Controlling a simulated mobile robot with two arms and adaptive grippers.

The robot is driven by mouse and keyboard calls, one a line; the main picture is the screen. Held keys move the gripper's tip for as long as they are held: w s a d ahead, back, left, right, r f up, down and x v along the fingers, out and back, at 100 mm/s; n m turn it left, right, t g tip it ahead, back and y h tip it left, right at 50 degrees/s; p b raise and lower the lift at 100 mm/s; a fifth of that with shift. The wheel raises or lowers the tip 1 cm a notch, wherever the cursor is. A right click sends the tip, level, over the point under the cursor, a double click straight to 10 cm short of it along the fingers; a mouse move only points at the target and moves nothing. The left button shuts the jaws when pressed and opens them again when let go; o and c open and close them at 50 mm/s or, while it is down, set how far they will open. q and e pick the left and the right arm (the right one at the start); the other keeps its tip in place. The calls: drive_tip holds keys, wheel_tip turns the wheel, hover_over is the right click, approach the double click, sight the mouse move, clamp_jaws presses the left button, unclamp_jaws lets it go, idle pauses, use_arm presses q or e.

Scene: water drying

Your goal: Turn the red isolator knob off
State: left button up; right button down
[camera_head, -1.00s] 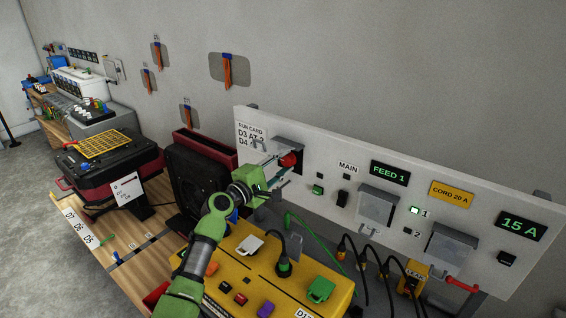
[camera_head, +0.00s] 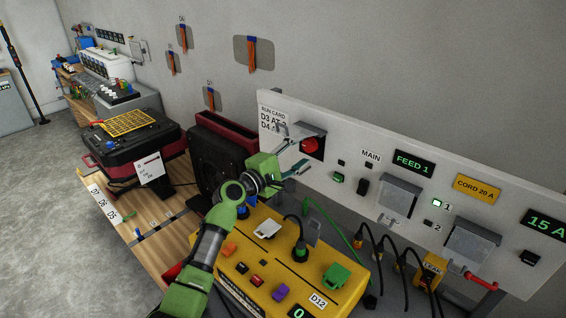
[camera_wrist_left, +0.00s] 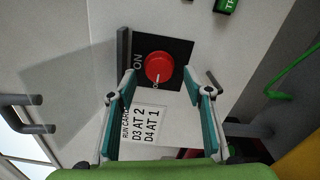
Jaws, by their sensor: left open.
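The red isolator knob (camera_head: 312,145) sits on a dark square plate at the left end of the pale wall panel, below a grey hood. In the left wrist view the knob (camera_wrist_left: 159,67) is round, with "ON" printed beside it; its pointer is too small to read. My left gripper (camera_head: 299,157) is open and just in front of the knob, to its left in the head view. In the left wrist view the open fingers (camera_wrist_left: 160,82) stand either side of the knob's lower part, with no clear contact. My right gripper is not in view.
The panel (camera_head: 340,150) also carries a black MAIN switch (camera_head: 363,187), a green button (camera_head: 338,177) and grey covers. A yellow box (camera_head: 225,273) with plugs and cords stands below. A black case (camera_head: 212,165) stands left of the gripper.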

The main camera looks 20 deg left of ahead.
use_arm(q)
drive_tip(key=v, duration=0.9)
drive_tip(key=shift+s, duration=0.15)
